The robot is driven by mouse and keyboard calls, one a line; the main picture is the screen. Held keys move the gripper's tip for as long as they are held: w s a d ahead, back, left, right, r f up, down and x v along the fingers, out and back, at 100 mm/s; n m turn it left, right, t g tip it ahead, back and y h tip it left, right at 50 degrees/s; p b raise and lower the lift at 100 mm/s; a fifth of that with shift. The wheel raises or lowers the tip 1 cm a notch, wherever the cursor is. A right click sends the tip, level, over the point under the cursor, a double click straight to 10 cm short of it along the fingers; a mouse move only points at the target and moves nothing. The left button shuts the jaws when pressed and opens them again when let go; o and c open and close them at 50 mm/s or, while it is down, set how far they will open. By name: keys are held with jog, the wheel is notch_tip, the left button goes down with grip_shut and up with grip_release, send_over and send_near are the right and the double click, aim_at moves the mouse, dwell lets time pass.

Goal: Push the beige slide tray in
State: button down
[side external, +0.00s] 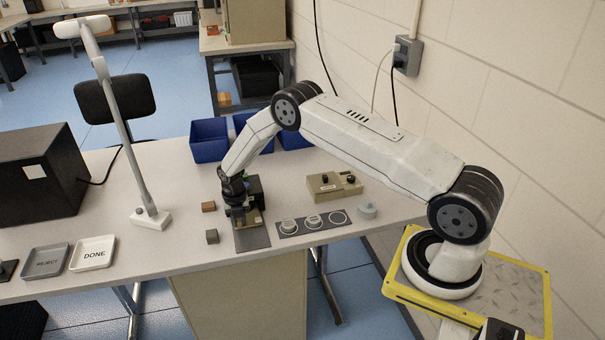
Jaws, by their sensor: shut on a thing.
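A small dark badge press (257,189) stands on the white table, on a dark grey base plate (254,240). The beige slide tray (255,216) shows as a small patch low at the press, just right of my gripper. My gripper (236,213) points down at the left front of the press and is shut on what looks like the tray's near part. The fingers and my wrist hide much of the tray and press, so how far out the tray sits cannot be told.
Two small brown blocks (208,206) (212,236) lie left of the press. A dark strip with white rings (313,222) and a beige knobbed box (334,187) stand right. Blue bins (209,139) are behind. REJECT (45,261) and DONE (92,253) trays and a lamp (150,218) are left.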

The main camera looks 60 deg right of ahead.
jog(key=shift+w+d+r, duration=0.1)
jog(key=shift+w+d, duration=0.45)
jog(key=shift+w, duration=0.05)
jog(key=c, duration=0.6)
grip_release()
jog(key=shift+o, duration=0.2)
notch_tip(320, 180, up, 8)
notch_tip(320, 180, up, 7)
dwell(1.3)
